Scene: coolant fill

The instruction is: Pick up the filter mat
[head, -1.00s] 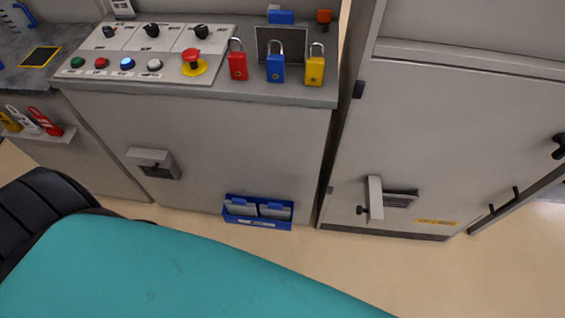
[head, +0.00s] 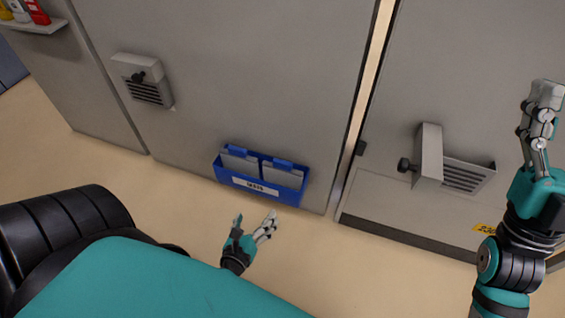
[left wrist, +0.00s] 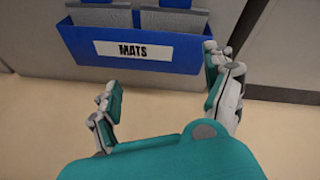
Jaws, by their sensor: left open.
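Two grey filter mats, a left one (head: 240,163) and a right one (head: 283,176), stand in a blue holder (head: 290,194) low on the cabinet front. In the left wrist view the left mat (left wrist: 100,17) and right mat (left wrist: 174,22) rise from the holder (left wrist: 82,44), labelled MATS. Their lower parts are hidden by its front wall. My left gripper (head: 255,217) is open and empty, just in front of and below the holder, apart from the mats. My right gripper (head: 542,110) is raised at the right; its finger opening is unclear.
A vent (head: 145,82) with a hood and knob is up left of the holder. Another vent (head: 465,177) on the right cabinet has a hood standing out sideways (head: 429,157). A shelf (head: 38,25) is at top left. Bare floor lies in front of the cabinets.

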